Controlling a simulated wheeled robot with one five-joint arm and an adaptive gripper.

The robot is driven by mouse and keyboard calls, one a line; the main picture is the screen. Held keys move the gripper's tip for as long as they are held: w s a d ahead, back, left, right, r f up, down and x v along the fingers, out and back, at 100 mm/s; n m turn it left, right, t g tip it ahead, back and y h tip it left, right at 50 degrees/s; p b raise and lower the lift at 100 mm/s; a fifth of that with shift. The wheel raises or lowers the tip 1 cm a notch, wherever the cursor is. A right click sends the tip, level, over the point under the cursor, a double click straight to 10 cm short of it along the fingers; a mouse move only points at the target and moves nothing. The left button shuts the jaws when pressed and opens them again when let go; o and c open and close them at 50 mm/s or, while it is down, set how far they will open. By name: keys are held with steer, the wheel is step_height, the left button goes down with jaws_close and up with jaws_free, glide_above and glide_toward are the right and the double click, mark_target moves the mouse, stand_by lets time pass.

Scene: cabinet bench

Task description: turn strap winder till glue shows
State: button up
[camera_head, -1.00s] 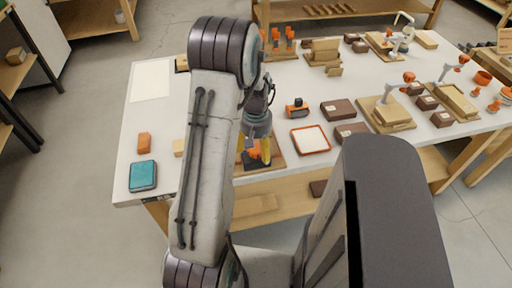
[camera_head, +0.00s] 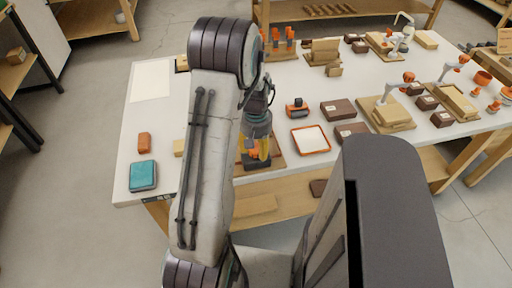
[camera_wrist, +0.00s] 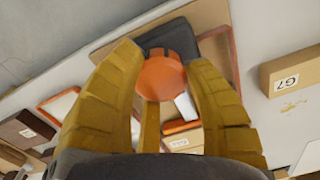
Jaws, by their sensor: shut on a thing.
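The strap winder shows in the wrist view as a round orange knob (camera_wrist: 160,78) beside a dark block (camera_wrist: 172,38), on a wooden board (camera_wrist: 208,18). My gripper (camera_wrist: 164,66) has its yellow fingers on both sides of the orange knob and is shut on it. In the head view my gripper (camera_head: 258,150) points down over the winder's wooden board (camera_head: 278,160) at the table's front edge. My arm hides part of the winder there. I cannot make out any glue.
An orange-rimmed tray (camera_head: 310,140) and brown boxes (camera_head: 338,109) lie right of the winder. A teal pad (camera_head: 143,175) and an orange block (camera_head: 144,142) lie to the left.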

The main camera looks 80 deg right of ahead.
mark_target(256, 147)
steer(key=shift+f+m+b, duration=0.2)
steer(key=shift+m+b, duration=0.35)
steer(key=shift+m, duration=0.45)
steer(key=m+b, duration=0.1)
steer(key=m, duration=0.2)
steer(key=shift+r+m, duration=0.1)
steer(key=shift+m, duration=0.2)
steer(key=shift+a, duration=0.1)
steer(key=o, duration=1.2)
steer(key=shift+r, duration=0.1)
step_height(256, 147, up, 12)
stand_by(0.4)
